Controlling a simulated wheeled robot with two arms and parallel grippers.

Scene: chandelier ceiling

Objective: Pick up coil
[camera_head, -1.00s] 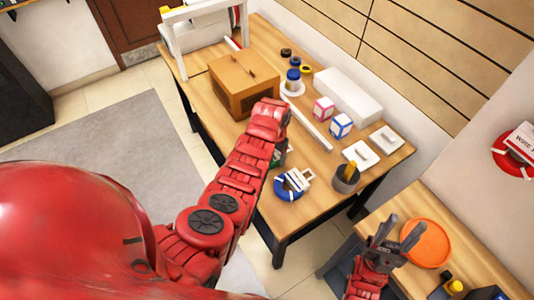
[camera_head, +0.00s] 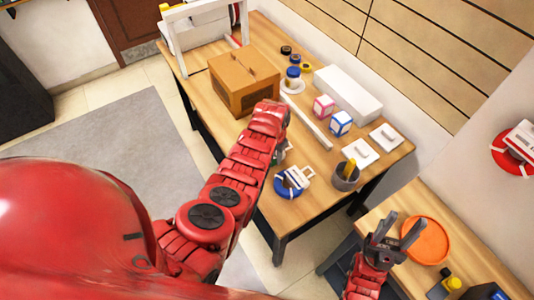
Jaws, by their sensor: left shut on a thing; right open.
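A blue coil (camera_head: 287,187) with a white label lies at the front edge of the wooden table (camera_head: 284,222). My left arm reaches over the table from the left, and its gripper (camera_head: 279,156) is beside the coil's upper left. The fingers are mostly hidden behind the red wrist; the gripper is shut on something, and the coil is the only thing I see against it. I cannot tell whether the coil is lifted. My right gripper (camera_head: 397,229) is open and empty, in front of an orange plate (camera_head: 427,242) on the right-hand table.
A grey cup (camera_head: 346,181) stands right of the coil. A red coil (camera_head: 507,158) hangs on the right wall.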

